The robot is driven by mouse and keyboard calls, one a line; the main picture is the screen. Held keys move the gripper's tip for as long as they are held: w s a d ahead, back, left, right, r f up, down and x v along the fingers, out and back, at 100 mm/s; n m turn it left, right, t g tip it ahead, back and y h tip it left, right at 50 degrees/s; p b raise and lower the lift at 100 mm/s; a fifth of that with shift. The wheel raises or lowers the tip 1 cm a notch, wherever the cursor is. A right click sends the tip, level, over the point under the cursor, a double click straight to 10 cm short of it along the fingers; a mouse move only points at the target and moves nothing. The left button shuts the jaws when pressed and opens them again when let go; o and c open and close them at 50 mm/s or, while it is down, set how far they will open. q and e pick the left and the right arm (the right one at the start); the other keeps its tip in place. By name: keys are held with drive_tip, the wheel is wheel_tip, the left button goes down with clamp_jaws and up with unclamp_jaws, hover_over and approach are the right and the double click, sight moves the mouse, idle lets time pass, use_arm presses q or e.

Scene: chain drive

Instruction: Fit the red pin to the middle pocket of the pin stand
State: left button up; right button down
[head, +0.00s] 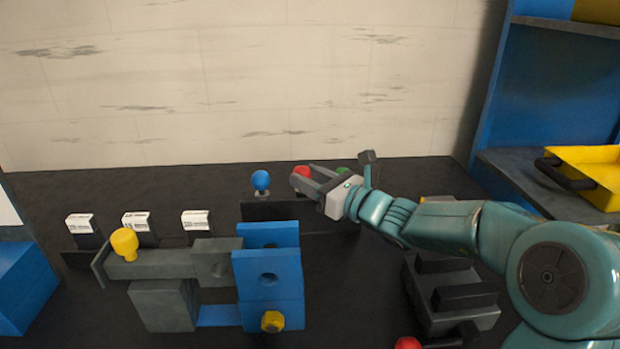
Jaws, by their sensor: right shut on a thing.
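The red pin (302,171) shows as a round red head at the tips of my right gripper (305,180), which is shut on it. The gripper hides its lower part, so I cannot tell whether it sits in a pocket. The dark pin stand (270,211) lies below and behind the gripper, partly covered by it. A blue pin (261,181) stands upright at the stand's left. A green head (342,170) shows just behind the gripper, to the right of the red one. The middle pocket is hidden. My left gripper is out of view.
A grey and blue fixture (269,273) with a yellow knob (124,243) stands in front of the stand. Labelled holders (139,222) are at left. A grey block fixture (455,312) with a red knob (407,343) is at lower right. A yellow tray (592,168) sits on the right shelf.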

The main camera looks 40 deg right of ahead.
drive_tip(key=shift+f+b, duration=0.3)
drive_tip(key=shift+f, duration=0.05)
drive_tip(key=c, duration=0.6)
unclamp_jaws()
drive_tip(key=shift+o, duration=0.2)
drive_tip(key=shift+s, duration=0.1)
drive_tip(key=v, duration=1.1)
drive_tip(key=shift+s, duration=0.4)
drive_tip(key=shift+d, duration=0.1)
